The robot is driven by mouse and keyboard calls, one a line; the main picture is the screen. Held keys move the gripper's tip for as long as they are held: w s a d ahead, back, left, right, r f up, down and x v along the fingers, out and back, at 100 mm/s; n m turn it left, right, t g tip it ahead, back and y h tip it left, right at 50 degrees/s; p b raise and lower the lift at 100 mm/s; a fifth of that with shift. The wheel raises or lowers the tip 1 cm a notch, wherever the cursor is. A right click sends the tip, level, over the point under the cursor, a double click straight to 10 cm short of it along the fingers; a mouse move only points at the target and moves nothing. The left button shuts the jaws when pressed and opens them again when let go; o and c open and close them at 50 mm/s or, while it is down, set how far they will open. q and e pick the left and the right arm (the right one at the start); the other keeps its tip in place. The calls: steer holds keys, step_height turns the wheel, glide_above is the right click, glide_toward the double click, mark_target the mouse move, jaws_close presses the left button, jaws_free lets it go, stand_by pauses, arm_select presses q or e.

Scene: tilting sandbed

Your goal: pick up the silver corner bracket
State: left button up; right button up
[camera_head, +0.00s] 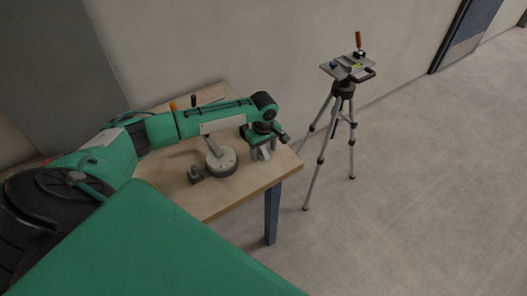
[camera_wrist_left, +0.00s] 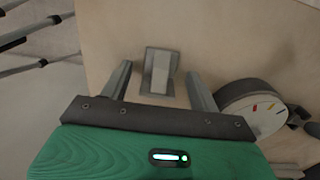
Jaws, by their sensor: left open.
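The silver corner bracket (camera_wrist_left: 160,72) lies on the wooden table in the left wrist view. It shows an upright-looking plate and a foot, and sits between my finger lines. My left gripper (camera_wrist_left: 159,88) is open, with one finger on each side of the bracket and a gap on both sides. In the head view my left gripper (camera_head: 263,152) points down over the table's right end, and mostly covers the bracket there. I cannot tell how far above the bracket the fingertips are. My right gripper is in neither view.
A round grey dial device (camera_head: 222,161) stands close to the gripper; it also shows in the left wrist view (camera_wrist_left: 254,106). A small dark metal part (camera_head: 195,174) lies on the table (camera_head: 225,194). A tripod (camera_head: 343,90) with a loaded top stands beyond the table's right edge.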

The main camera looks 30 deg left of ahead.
arm_select(q)
steer(key=shift+f, duration=0.1)
steer(key=shift+c, duration=0.4)
steer(key=c, duration=1)
